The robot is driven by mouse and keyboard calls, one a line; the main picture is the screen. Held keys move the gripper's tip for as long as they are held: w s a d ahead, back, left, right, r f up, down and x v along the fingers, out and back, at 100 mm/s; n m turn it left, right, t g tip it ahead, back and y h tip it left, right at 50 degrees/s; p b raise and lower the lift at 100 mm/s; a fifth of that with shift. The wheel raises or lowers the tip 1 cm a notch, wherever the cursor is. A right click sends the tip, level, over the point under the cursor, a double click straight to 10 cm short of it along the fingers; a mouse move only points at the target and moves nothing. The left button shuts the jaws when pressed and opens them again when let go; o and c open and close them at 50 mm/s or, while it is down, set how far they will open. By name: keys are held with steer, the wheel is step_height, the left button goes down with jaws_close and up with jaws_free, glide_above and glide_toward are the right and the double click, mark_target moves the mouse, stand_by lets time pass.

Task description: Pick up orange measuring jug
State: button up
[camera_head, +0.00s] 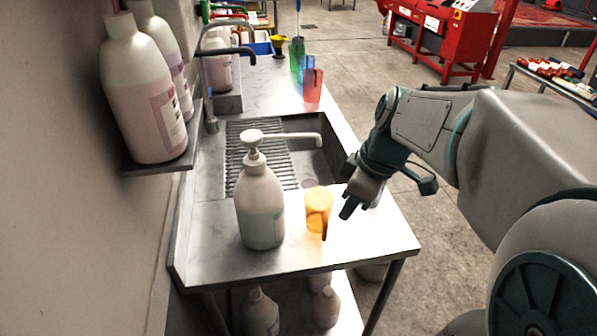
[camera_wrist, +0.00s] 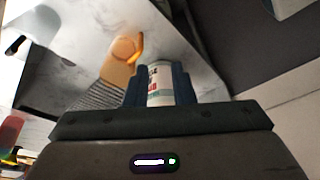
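The orange measuring jug (camera_head: 318,208) stands upright on the near part of the metal counter, right of a white pump bottle (camera_head: 260,205). It also shows in the wrist view (camera_wrist: 122,50), beyond and left of my fingers. My gripper (camera_head: 350,205) is just right of the jug and apart from it, tilted downward. In the wrist view its two dark fingers (camera_wrist: 160,70) are spread apart. A pale bottle with a label (camera_wrist: 159,85) shows between them; the head view shows nothing held there. The jug's underside is hidden.
A sink with a ribbed drainer (camera_head: 262,165) lies behind the jug. A green jug (camera_head: 297,58) and a red jug (camera_head: 312,85) stand at its far side. Large bottles stand on a wall shelf (camera_head: 160,163) at left. The floor at right is partly clear.

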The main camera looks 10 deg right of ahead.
mark_target(320, 218)
steer(key=w+d+f+n+y+b, duration=0.2)
steer(key=w+d+f+n, duration=0.1)
steer(key=w+n, duration=0.15)
steer(key=shift+n, duration=0.55)
steer(key=shift+d+p+x, duration=0.15)
steer(key=shift+p+x, duration=0.35)
steer(key=shift+x, duration=2.9)
steer(key=shift+d+p+x, duration=0.15)
steer(key=shift+p+x, duration=0.3)
steer(key=shift+x, duration=3)
steer(key=shift+s+f, duration=0.1)
jaws_close()
